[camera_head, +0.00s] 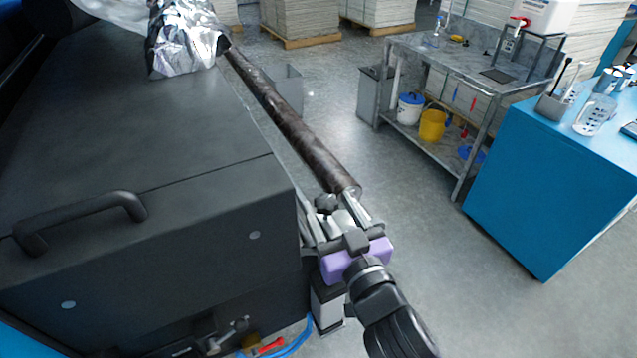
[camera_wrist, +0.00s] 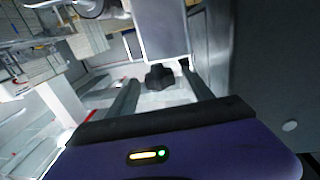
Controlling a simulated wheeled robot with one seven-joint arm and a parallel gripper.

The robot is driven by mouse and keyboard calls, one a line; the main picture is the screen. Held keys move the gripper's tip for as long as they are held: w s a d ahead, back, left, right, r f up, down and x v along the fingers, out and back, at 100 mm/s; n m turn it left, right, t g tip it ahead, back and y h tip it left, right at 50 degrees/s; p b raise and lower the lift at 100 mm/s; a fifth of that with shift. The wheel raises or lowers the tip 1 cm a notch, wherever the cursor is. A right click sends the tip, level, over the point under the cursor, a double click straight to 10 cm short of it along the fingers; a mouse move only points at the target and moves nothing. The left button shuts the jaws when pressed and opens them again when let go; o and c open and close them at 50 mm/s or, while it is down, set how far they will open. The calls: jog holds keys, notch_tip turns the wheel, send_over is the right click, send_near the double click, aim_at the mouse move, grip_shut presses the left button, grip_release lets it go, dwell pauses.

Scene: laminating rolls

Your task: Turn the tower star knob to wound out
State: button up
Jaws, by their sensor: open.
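The tower star knob (camera_wrist: 160,76) is a small black lobed knob. In the wrist view it shows between the two fingers of my gripper (camera_wrist: 161,86), near the level of their tips. The fingers stand apart, with a visible gap on both sides of the knob. In the head view my gripper (camera_head: 338,222), with its purple body, is at the right front corner of the dark machine. A dark lobed shape, likely the knob (camera_head: 326,202), shows at its fingertips. Whether a finger touches the knob, I cannot tell.
The dark machine housing (camera_head: 150,230) with a black handle (camera_head: 85,215) fills the left. A long brown bar (camera_head: 295,125) runs back from near my gripper to crumpled foil (camera_head: 185,40). A blue cabinet (camera_head: 530,190) and grey workbench (camera_head: 465,70) stand right; open floor lies between.

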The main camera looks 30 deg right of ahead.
aim_at(322, 195)
jog(key=w, duration=0.1)
jog(key=w+p, duration=0.1)
jog(key=w, duration=0.2)
jog(key=shift+w+d+p, duration=0.25)
jog(key=shift+w+p, duration=0.05)
jog(key=shift+w, duration=0.1)
grip_shut()
